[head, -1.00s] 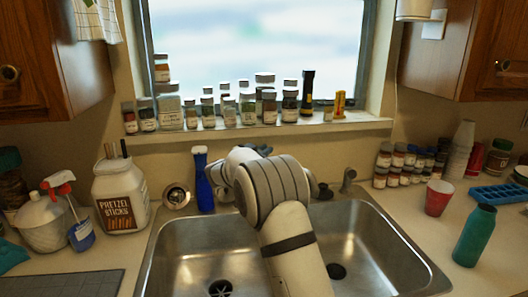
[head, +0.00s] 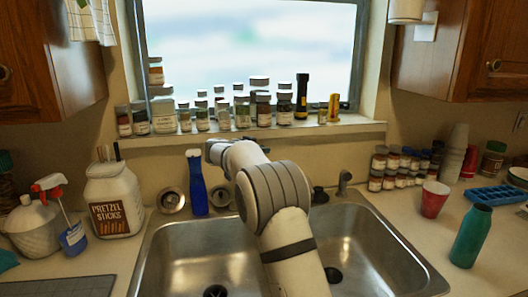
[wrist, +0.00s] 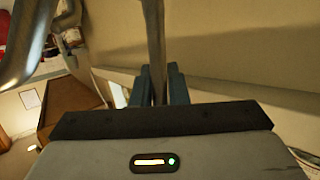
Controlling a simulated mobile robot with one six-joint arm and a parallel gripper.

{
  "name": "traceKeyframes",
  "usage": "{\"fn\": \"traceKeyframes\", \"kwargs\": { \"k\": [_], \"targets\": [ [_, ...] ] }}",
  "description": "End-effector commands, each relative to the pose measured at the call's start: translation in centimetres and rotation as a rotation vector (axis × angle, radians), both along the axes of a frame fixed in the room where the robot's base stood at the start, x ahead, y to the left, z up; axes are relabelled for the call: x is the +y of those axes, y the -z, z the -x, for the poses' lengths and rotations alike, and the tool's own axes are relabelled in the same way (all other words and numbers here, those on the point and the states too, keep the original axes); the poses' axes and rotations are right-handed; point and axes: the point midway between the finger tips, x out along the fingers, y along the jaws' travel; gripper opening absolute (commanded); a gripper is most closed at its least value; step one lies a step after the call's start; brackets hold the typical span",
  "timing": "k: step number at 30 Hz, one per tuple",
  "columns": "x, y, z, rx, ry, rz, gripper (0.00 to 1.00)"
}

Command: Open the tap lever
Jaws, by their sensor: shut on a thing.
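The tap lever (wrist: 155,45) is a thin upright metal bar in the wrist view. My gripper (wrist: 158,88) is shut on it, with one blue-grey finger on each side. A curved metal pipe (wrist: 32,45), which looks like the tap spout, shows at the upper left of the wrist view, apart from the fingers. In the head view my gripper (head: 214,148) is small and dark behind my arm, just below the window sill. My arm hides the tap and lever there.
The double metal sink (head: 200,262) lies below my arm. A blue bottle (head: 197,185) stands close to the left of my arm. Several jars line the sill (head: 345,128). A red cup (head: 433,200) and a teal bottle (head: 471,236) stand on the right counter.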

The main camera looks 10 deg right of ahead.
Motion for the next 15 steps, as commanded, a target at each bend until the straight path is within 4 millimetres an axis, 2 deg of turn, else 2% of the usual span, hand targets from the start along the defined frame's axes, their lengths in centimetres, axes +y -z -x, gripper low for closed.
{"fn": "traceKeyframes", "kwargs": {
  "k": [4, 15],
  "targets": [
    [-0.45, -0.63, -0.60, 0.053, -0.001, -0.048, 0.00],
    [-0.40, -0.37, -1.07, 0.113, -0.009, -0.097, 0.00]
  ]
}}
